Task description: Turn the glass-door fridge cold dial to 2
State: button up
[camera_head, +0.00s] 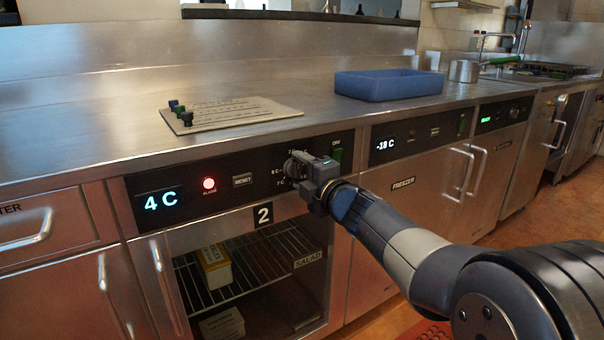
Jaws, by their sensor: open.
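The glass-door fridge (250,285) stands under the steel counter, with a "2" label at the top of its door. Its black control panel (222,180) carries a display reading "4 C", a lit red alarm lamp, a reset button and a green switch. The cold dial (291,168) is at the panel's right part, with temperature marks around it. My gripper (300,170) is at the dial, its fingers open around or just in front of it. The gripper covers much of the dial, so its pointer setting and any contact cannot be told.
A freezer (400,195) with a "-18 C" display stands to the right. On the counter are a blue tub (390,86), a metal pot (463,71) and a flat plate with small knobs (230,113). Door handles (165,280) stick out below. Open floor lies at lower right.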

jog(key=p+v, duration=0.2)
jog(key=v, duration=0.8)
jog(key=shift+s+d+p, duration=0.25)
jog(key=shift+s+p, duration=0.1)
jog(key=shift+w, duration=0.1)
jog(key=b+x, duration=0.2)
jog(key=x, duration=0.8)
jog(key=shift+w+a+b, duration=0.25)
jog(key=shift+a+b, duration=0.05)
jog(key=shift+b, duration=0.1)
